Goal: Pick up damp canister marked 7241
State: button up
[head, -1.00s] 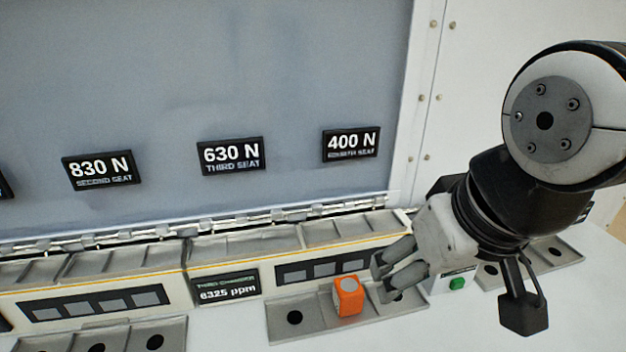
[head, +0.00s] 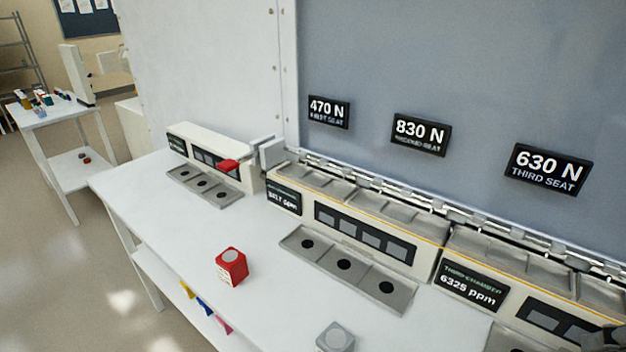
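A red block-shaped canister (head: 231,267) with a round grey top stands upright on the white bench, left of the front tray. Small marking shows on its front face, but I cannot read it. A grey canister (head: 336,338) with a round top stands at the bottom edge, partly cut off. I cannot make out the number 7241 on either. A small dark piece sits at the bottom right corner; I cannot tell whether it is part of my arm. My gripper's fingers do not show.
The white bench (head: 175,228) is clear around the red canister. A grey three-hole tray (head: 313,247) looks empty. A smaller tray (head: 188,174) lies before a back-left unit with a red piece (head: 228,165). A side table (head: 37,117) holds small items. Floor is open at left.

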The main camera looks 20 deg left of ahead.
aim_at(232, 265)
jog(key=u, duration=1.4)
jog(key=j, duration=0.3)
jog(key=i+j+z, duration=0.1)
jog(key=j, duration=0.25)
jog(key=i+j+z, duration=0.2)
jog(key=i+j, duration=0.15)
jog(key=j, duration=0.35)
jog(key=i+j+z, duration=0.1)
jog(key=i+j, duration=0.1)
jog(key=i, duration=0.05)
